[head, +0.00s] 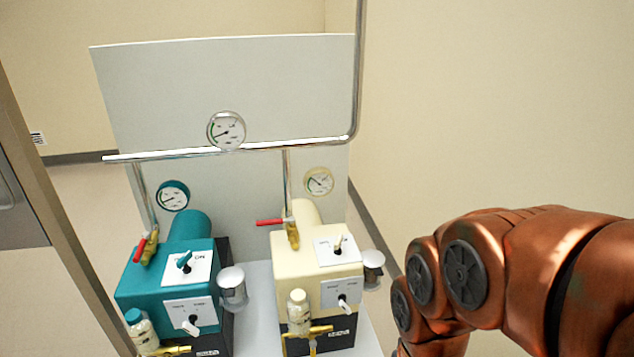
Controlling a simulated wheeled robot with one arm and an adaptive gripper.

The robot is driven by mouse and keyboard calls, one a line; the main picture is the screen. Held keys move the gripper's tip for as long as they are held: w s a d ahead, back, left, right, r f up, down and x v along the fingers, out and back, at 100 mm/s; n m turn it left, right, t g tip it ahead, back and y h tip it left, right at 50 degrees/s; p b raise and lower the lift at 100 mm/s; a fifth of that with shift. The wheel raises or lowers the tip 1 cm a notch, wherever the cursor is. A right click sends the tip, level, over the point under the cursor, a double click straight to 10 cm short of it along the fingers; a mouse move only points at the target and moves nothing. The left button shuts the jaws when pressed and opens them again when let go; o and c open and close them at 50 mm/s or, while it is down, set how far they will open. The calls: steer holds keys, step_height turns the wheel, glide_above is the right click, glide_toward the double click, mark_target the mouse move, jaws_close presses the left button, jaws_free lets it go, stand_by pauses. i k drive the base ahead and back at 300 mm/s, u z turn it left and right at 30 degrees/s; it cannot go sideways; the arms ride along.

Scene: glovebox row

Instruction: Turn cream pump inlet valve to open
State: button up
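The cream pump (293,262) stands at the lower middle of the head view. Its inlet valve has a brass body (293,236) at the foot of a vertical steel pipe. The valve's red lever (269,222) points left, crosswise to that pipe. My copper-coloured arm fills the lower right, and its links lie to the right of the cream pump. My gripper is outside the picture, so its fingers and anything in them are hidden.
A teal pump (170,275) stands left of the cream one, with its own red valve lever (140,247). A steel pipe (180,153) with a round gauge (226,130) runs across behind both. A metal cup (232,287) sits between the pumps, another (373,268) at the cream pump's right.

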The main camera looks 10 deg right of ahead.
mark_target(291, 219)
steer(key=k, duration=1.3)
steer(key=u, duration=0.65)
steer(key=i, duration=1.65)
steer(key=z, duration=0.65)
